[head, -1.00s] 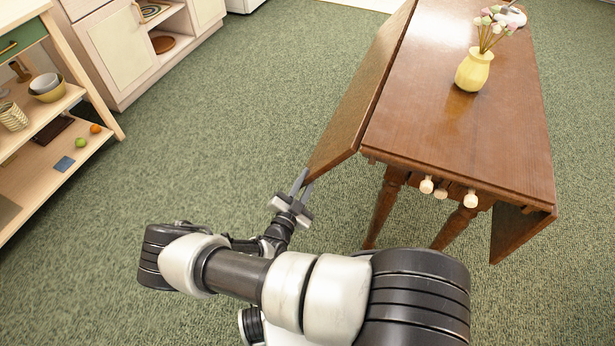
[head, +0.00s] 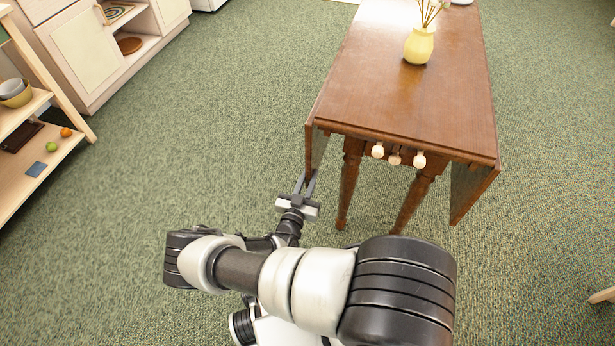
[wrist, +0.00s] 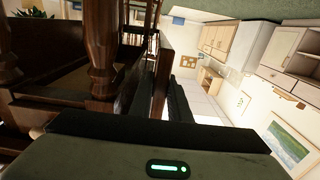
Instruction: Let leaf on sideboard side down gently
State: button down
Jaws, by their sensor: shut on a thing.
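The wooden drop-leaf table (head: 385,95) stands right of centre in the head view. Its leaf on the sideboard side (head: 314,147) hangs steeply, close to vertical, along the table's left edge. Only a narrow strip of it shows from above. My gripper (head: 306,180) is shut on the lower near corner of this leaf. In the wrist view the leaf (wrist: 164,60) is a brown upright strip at the fingers, beside a turned table leg (wrist: 101,50). The opposite leaf (head: 468,190) hangs down on the right.
A yellow vase with flowers (head: 418,46) stands upright on the tabletop. Pale knobs (head: 397,157) stick out under the near edge. A cream sideboard (head: 90,55) and open wooden shelves (head: 50,158) stand left. Green carpet (head: 215,120) lies clear between them and the table.

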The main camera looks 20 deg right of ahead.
aim_at(310, 161)
jog(key=shift+s+d, duration=0.25)
jog(key=shift+d, duration=0.05)
jog(key=c, duration=1.7)
grip_release()
jog(key=shift+o, duration=0.2)
jog(key=shift+r, duration=0.1)
jog(key=shift+w+a+r, duration=0.1)
jog(key=shift+r, duration=0.25)
notch_tip(310, 161, up, 9)
jog(key=p, duration=0.3)
jog(key=shift+p, duration=0.3)
